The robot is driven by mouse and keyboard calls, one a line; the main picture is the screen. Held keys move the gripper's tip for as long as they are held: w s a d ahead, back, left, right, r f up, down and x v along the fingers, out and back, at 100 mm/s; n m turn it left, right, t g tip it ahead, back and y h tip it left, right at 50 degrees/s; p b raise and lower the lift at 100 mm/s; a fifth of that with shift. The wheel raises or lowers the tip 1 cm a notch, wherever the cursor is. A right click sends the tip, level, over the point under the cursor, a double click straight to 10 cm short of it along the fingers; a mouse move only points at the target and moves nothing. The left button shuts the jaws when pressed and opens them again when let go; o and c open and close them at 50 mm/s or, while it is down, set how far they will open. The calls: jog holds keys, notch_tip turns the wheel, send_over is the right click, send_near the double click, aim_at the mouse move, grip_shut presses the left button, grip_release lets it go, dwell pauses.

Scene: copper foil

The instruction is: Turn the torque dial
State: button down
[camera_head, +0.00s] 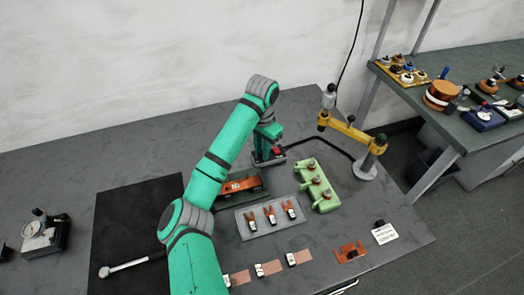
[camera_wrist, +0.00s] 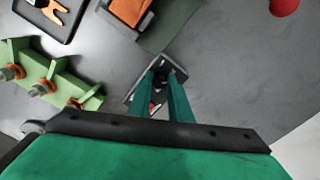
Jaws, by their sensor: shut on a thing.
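My gripper (camera_head: 269,133) is low over a small black device (camera_head: 264,160) near the back of the table, just left of the yellow-armed stand. In the wrist view, my gripper (camera_wrist: 164,74) has its two green fingers close together on the small grey-black dial part of that device (camera_wrist: 134,98). The fingers cover most of the torque dial, so its marks and setting cannot be read. A little red shows beside the fingers on the device. A red part (camera_head: 277,151) also shows at the device in the head view.
A green fixture block (camera_head: 318,186), a tray of copper pieces (camera_head: 243,228) and a dark green holder with an orange piece (camera_head: 240,185) stand close in front. The yellow-armed stand (camera_head: 350,132) rises to the right. A red ball (camera_wrist: 285,5) shows in the wrist view.

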jog(key=shift+d+n, duration=0.1)
jog(key=shift+n, duration=1.2)
jog(key=c, duration=1.6)
grip_release()
notch_tip(320, 180, up, 11)
jog(key=shift+f, duration=0.1)
jog(key=shift+w, duration=0.1)
